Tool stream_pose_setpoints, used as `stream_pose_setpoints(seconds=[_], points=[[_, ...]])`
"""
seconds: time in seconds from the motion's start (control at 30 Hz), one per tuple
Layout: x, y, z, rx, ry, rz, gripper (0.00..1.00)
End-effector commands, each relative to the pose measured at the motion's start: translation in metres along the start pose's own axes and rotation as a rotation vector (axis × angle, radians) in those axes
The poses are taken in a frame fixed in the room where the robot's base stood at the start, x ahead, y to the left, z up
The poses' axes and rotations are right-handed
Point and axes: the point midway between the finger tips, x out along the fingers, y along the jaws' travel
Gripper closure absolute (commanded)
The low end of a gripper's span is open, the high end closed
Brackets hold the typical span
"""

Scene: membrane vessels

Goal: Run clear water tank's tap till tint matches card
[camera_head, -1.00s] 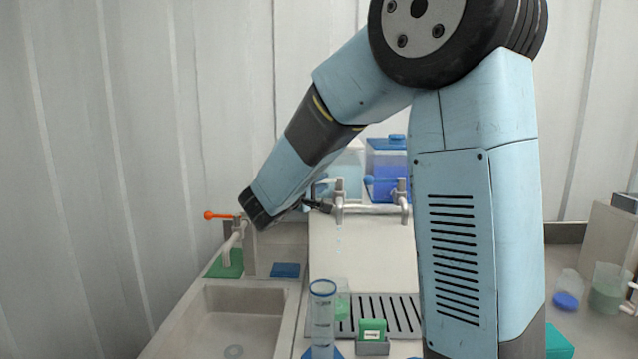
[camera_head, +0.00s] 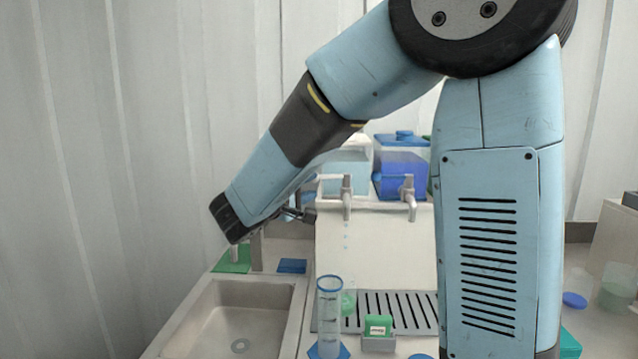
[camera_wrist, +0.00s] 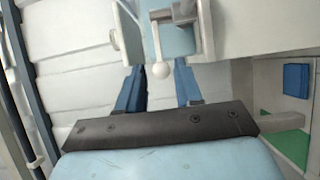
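The clear water tank (camera_head: 346,172) stands at the back, left of a tank of deep blue liquid (camera_head: 402,178). Its tap (camera_head: 347,197) has a pale lever pointing left, and a line of drops falls from the spout. Below, a small beaker with pale green liquid (camera_head: 349,301) is partly hidden by a tall measuring cylinder (camera_head: 329,312). A green card (camera_head: 378,325) stands in a grey holder in front.
A sink (camera_head: 240,322) lies at the left, with a green mat (camera_head: 233,260) and a blue pad (camera_head: 292,266) behind it. The second tap (camera_head: 409,197) is close to the first. A drain grille (camera_head: 400,308) lies below. My arm blocks the right side.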

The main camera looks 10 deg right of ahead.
Motion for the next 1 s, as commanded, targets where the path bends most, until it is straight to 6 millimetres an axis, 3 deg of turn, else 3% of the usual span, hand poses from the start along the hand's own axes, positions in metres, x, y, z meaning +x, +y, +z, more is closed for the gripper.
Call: stream_pose_setpoints(seconds=[0.2, 0.43, 0.7, 0.87, 1.0], points=[[-0.035, 0.000, -0.001, 0.000, 0.002, 0.000, 0.65], [-0.050, -0.001, -0.001, 0.000, 0.001, 0.000, 0.65], [-0.051, -0.001, -0.001, 0.000, 0.000, 0.000, 0.65], [-0.045, 0.002, 0.002, 0.004, -0.035, -0.018, 0.79], [-0.022, 0.009, 0.018, 0.022, -0.194, -0.109, 0.93]])
